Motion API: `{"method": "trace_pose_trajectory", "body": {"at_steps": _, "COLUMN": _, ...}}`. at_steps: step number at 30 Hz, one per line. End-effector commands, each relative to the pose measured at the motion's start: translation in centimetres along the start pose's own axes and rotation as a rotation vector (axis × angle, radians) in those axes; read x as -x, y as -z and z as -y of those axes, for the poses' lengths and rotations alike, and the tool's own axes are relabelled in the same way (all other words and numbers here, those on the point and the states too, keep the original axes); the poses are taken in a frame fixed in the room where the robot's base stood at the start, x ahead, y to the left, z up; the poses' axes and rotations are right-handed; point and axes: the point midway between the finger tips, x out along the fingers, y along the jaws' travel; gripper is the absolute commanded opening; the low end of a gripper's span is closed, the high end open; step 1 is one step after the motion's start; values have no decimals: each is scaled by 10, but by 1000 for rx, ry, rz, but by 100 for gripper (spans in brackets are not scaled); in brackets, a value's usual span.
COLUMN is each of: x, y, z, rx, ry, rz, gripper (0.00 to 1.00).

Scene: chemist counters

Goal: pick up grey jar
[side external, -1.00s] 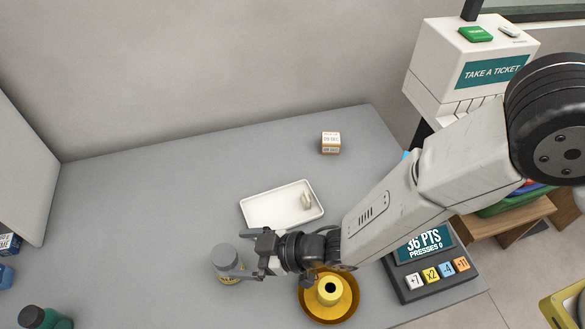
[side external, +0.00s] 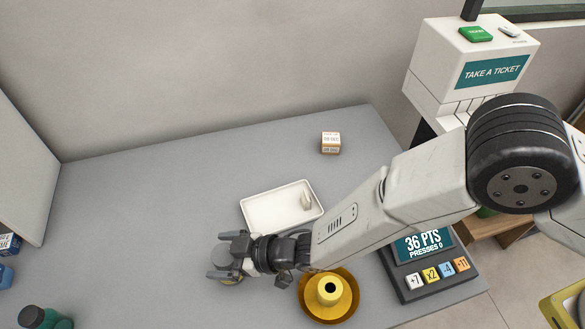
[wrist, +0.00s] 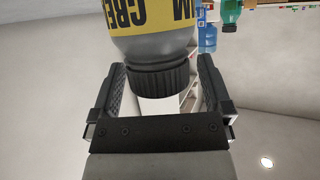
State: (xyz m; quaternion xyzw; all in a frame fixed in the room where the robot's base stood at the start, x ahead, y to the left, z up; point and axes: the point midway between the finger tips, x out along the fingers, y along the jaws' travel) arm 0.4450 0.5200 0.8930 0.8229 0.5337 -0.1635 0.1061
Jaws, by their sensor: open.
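The grey jar (side external: 228,264) stands on the counter at the lower left of the side view, partly hidden by my gripper. In the wrist view the jar (wrist: 155,45) has a grey body, a yellow label with dark lettering and a dark ribbed lid; it appears upside down there. My gripper (side external: 226,254) is open, with its fingers on either side of the jar. In the wrist view small gaps show between the lid and both fingers (wrist: 162,82).
A white tray (side external: 262,224) lies behind my gripper. A yellow round dish (side external: 345,308) is close on the right, under my arm. A small box (side external: 331,142) stands at the back. The counter (side external: 130,220) left of the jar is clear.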

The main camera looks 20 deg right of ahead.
Motion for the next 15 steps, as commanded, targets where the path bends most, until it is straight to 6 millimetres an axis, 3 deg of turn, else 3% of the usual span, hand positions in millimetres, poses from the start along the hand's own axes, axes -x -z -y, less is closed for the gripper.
{"method": "trace_pose_trajectory", "body": {"at_steps": 8, "x": 0, "y": 0, "z": 0, "rx": 0, "ry": 0, "rz": 0, "gripper": 100}}
{"method": "trace_pose_trajectory", "body": {"at_steps": 11, "x": 0, "y": 0, "z": 0, "rx": 0, "ry": 0, "rz": 0, "gripper": 75}}
{"method": "trace_pose_trajectory", "body": {"at_steps": 15, "x": 0, "y": 0, "z": 0, "rx": 0, "ry": 0, "rz": 0, "gripper": 30}}
